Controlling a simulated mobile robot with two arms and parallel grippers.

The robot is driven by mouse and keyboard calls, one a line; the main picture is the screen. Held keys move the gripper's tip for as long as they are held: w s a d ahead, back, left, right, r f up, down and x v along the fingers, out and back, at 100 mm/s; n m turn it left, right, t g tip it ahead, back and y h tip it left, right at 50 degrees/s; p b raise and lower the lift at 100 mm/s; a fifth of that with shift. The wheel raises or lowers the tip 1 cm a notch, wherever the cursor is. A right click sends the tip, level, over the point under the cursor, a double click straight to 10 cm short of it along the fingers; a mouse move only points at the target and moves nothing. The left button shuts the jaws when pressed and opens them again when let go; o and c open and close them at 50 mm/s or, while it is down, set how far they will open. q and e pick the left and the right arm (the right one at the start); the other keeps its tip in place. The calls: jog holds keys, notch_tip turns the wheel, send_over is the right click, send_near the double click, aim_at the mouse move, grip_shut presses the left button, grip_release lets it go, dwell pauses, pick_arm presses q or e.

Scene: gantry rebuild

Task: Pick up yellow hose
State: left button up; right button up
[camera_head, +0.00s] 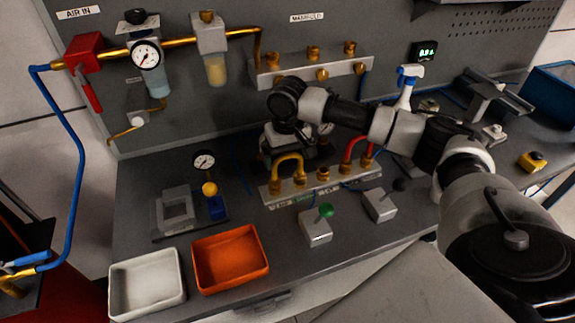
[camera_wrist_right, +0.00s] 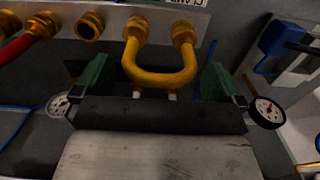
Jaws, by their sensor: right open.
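The yellow hose (camera_head: 288,160) is a short U-shaped loop joined at both ends to brass fittings on a grey manifold block (camera_head: 330,185) on the bench. In the right wrist view the hose (camera_wrist_right: 160,75) hangs from two fittings, with its bend towards my gripper. My right gripper (camera_head: 292,148) is over the hose's back side in the head view and partly hides what lies behind. In the wrist view its two green fingers stand apart, one on each side of the hose, with a gap on both sides. My left gripper is in neither view.
A red hose (camera_head: 350,147) loops on the same block to the right. Valve boxes with a green knob (camera_head: 326,210) and a dark knob (camera_head: 398,185) stand in front. An orange tray (camera_head: 262,270) and a white tray (camera_head: 148,310) sit front left. A spray bottle (camera_head: 408,82) stands behind my arm.

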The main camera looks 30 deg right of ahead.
aim_at(274, 182)
jog(key=shift+f, duration=1.4)
jog(key=c, duration=0.7)
